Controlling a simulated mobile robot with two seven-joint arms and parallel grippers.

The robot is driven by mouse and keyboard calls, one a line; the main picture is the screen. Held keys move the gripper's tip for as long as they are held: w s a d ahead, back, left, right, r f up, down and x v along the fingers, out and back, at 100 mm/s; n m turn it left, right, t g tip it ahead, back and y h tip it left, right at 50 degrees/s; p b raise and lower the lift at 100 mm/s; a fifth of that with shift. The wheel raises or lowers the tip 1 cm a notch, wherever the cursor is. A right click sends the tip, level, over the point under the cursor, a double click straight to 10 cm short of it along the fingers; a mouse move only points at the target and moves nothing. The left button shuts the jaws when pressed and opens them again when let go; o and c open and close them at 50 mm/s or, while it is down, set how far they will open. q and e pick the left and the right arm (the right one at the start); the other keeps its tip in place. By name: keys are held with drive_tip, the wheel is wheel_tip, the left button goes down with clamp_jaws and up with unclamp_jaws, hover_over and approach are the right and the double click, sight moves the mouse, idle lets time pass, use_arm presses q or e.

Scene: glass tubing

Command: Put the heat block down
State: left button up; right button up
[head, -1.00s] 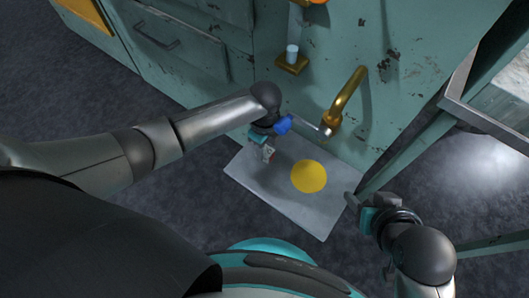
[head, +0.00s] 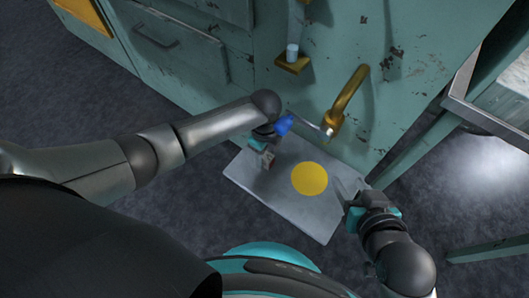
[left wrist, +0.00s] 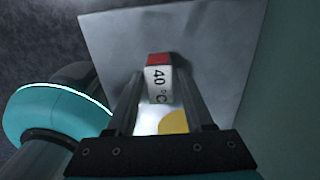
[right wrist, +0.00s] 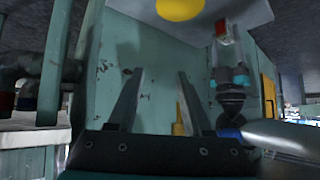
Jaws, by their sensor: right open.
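The heat block (left wrist: 158,82) is a small white block with a red end and a "40 °C" label. In the left wrist view it sits between the fingertips of my left gripper (left wrist: 160,90), which is shut on it. In the head view my left gripper (head: 264,155) holds the block over the left part of a pale grey plate (head: 290,212). I cannot tell whether the block touches the plate. The block also shows in the right wrist view (right wrist: 221,32). My right gripper (head: 348,192) is open and empty at the plate's right edge.
A yellow disc (head: 309,179) lies on the plate, right of the block. A brass tap (head: 345,100) and a small gold shelf with a vial (head: 292,54) project from the worn green cabinet behind. A metal-edged table (head: 485,115) stands at the right. The plate's front is clear.

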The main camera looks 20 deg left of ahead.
sight(264, 154)
use_arm(q)
drive_tip(key=shift+o, duration=0.9)
drive_tip(key=shift+r, duration=0.1)
use_arm(e)
drive_tip(key=shift+d, duration=0.1)
use_arm(q)
drive_tip(key=shift+r+p, duration=0.35)
drive_tip(key=shift+r, duration=0.2)
wheel_tip(264, 154, up, 2)
drive_tip(key=shift+r+p, duration=0.1)
drive_tip(key=shift+p, duration=0.55)
wheel_tip(264, 154, up, 3)
drive_tip(key=shift+r+p, duration=0.1)
drive_tip(key=shift+p, duration=0.9)
use_arm(e)
drive_tip(key=s+d+g+h, duration=0.2)
drive_tip(key=s+d+g, duration=0.2)
drive_tip(key=d+g, duration=0.1)
use_arm(q)
wheel_tip(264, 154, up, 6)
drive_tip(key=p, duration=0.3)
drive_tip(key=shift+f, duration=0.2)
use_arm(e)
wheel_tip(264, 154, down, 8)
drive_tip(key=s+g, duration=0.1)
drive_tip(key=shift+s+d+h, duration=0.3)
